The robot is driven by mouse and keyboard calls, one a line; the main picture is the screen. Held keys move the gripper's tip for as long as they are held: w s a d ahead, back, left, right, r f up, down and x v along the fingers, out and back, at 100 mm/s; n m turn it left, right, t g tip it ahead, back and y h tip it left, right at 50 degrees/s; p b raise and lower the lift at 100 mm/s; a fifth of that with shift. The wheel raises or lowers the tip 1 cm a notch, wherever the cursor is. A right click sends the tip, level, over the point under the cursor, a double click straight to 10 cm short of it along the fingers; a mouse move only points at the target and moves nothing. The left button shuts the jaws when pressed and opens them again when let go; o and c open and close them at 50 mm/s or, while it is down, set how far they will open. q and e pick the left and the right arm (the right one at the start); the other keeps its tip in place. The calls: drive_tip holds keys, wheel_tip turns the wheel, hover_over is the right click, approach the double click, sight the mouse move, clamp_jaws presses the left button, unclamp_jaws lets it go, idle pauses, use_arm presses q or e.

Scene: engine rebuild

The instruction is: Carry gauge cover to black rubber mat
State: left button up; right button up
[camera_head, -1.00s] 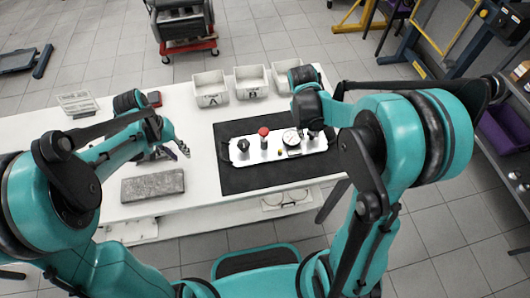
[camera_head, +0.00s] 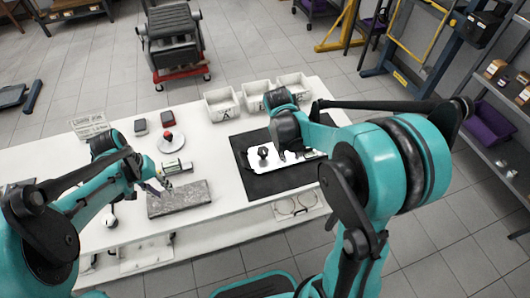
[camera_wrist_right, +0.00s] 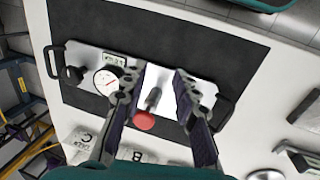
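The white plate with a gauge (camera_wrist_right: 107,80), a red knob (camera_wrist_right: 143,121) and black end handles fits the gauge cover. It lies on the black rubber mat (camera_wrist_right: 215,55). In the head view the plate (camera_head: 256,167) is partly hidden by my right arm. My right gripper (camera_wrist_right: 157,88) is open and empty above the plate's middle, its fingers on either side of the red knob's stem in the picture; contact cannot be told. My left gripper (camera_head: 159,185) looks open, small in the picture, near the grey slab (camera_head: 180,199) and away from the mat.
White bins (camera_head: 222,104) stand at the back of the white table. A red-knobbed round piece (camera_head: 171,142), a small boxy device (camera_head: 176,168) and two small boxes lie left of the mat. A wire basket (camera_head: 91,126) stands at the left. White table shows between slab and mat.

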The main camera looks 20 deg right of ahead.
use_arm(q)
drive_tip(key=shift+d, duration=0.1)
use_arm(e)
drive_tip(key=v, duration=1)
drive_tip(key=shift+d+r, duration=0.25)
drive_tip(key=shift+d, duration=0.1)
